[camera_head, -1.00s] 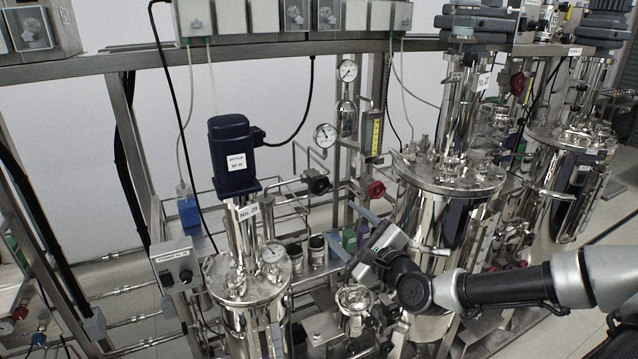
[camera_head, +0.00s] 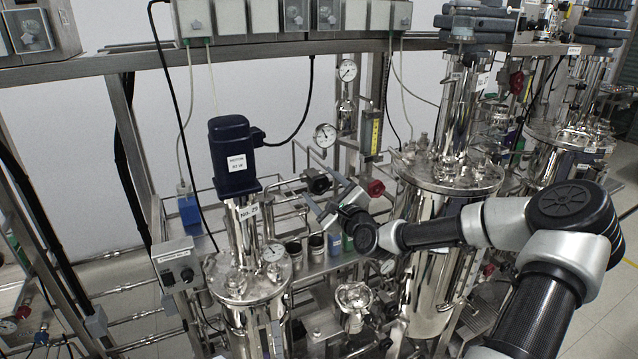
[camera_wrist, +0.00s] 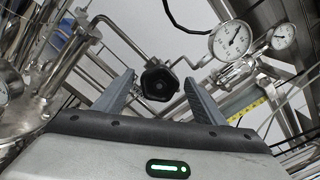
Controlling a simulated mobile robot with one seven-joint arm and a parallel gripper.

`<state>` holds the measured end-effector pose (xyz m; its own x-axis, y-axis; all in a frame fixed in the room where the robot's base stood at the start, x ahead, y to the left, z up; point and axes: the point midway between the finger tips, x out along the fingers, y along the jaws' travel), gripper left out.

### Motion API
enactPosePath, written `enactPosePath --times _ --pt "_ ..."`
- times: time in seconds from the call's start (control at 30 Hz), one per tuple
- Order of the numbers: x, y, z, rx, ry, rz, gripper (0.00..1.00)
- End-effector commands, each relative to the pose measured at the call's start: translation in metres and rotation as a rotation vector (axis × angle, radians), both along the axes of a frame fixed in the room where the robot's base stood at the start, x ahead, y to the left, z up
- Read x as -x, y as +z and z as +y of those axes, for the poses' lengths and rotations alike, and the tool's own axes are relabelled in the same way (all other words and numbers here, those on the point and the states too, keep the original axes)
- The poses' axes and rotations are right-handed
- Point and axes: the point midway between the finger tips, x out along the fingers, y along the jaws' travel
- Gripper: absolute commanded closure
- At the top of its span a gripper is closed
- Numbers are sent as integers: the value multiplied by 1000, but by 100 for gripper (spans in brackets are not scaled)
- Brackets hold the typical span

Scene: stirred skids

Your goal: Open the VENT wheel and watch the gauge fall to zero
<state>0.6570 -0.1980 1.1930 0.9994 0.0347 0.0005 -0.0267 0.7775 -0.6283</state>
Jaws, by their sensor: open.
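A black handwheel (camera_head: 318,184) sits on the pipework in the middle of the rack; in the wrist view it (camera_wrist: 160,83) is centred between my fingers. A red handwheel (camera_head: 376,188) is just right of it. I cannot read a VENT label on either. My gripper (camera_head: 319,184) is open and empty, its fingers pointing at the black wheel; whether they touch it I cannot tell. A white dial gauge (camera_head: 325,135) is above the black wheel and shows large in the wrist view (camera_wrist: 232,40). A second gauge (camera_head: 347,70) is higher up. Needle readings are too small to tell.
A dark blue motor (camera_head: 232,158) stands over the small vessel (camera_head: 250,285) at left. A large steel vessel (camera_head: 425,265) stands right of the wheels, close to my arm. Thin pipes surround the black wheel. A yellow-scaled tube (camera_head: 376,132) is behind.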

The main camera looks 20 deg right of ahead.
Motion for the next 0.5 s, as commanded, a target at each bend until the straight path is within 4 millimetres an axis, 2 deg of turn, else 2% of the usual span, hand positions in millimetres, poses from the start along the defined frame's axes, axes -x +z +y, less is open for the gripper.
enactPosePath --times 0.2,0.47,0.5 --pt "-15 0 0 1 -1 -1 36" --pt "-16 0 0 1 0 0 36" --pt "-16 0 0 0 0 0 41"
